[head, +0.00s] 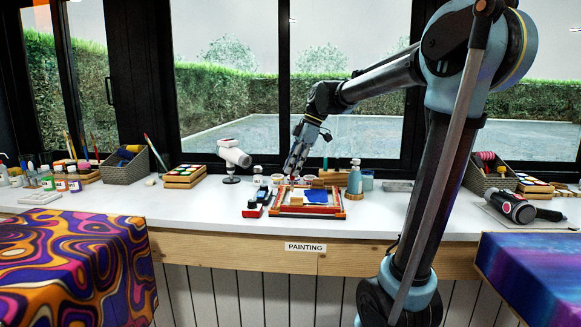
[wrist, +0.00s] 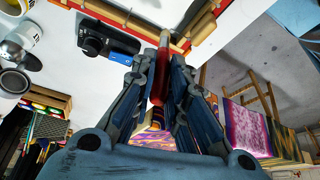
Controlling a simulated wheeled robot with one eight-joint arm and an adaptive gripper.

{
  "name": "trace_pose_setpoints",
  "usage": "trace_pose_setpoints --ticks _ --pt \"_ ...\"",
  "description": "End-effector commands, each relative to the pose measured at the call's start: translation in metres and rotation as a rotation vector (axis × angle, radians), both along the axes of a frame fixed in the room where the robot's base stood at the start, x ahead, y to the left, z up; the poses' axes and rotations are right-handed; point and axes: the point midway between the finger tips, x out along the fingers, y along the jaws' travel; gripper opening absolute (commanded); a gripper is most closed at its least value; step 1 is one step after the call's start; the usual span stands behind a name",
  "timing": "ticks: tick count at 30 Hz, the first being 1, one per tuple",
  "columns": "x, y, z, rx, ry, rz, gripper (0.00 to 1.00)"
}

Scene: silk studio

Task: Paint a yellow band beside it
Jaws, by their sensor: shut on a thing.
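My gripper (head: 294,170) hangs fingers-down behind the left part of a wooden frame with red rails (head: 308,213) on the white counter. In the wrist view my gripper (wrist: 160,66) is shut on a slim red-handled tool (wrist: 158,88) with a pale end, probably a brush; its tip colour cannot be told. A blue patch (head: 315,196) shows inside the frame. I cannot make out a yellow band there. Small paint jars (head: 277,180) stand close by my fingers. A corner of the frame (wrist: 206,22) shows at the top of the wrist view.
A blue and black object (wrist: 105,47) lies left of the fingers in the wrist view. In the head view a red and dark item (head: 264,196) sits left of the frame. A grey-blue bottle (head: 354,180) stands right behind it. The counter's left middle is mostly clear.

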Motion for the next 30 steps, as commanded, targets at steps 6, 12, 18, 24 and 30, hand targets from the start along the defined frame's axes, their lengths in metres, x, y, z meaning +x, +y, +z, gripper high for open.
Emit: trace_pose_setpoints --ticks 6,12,18,24,30 --pt "0.000 -0.001 -0.010 0.000 0.000 -0.002 0.00" --pt "0.000 -0.001 -0.019 0.000 0.000 -0.002 0.00" --pt "0.000 -0.001 -0.028 0.000 -0.001 -0.001 0.00" --pt "0.000 -0.001 -0.036 0.000 -0.001 -0.001 0.00" --pt "0.007 -0.001 -0.038 0.000 -0.001 -0.001 0.00"
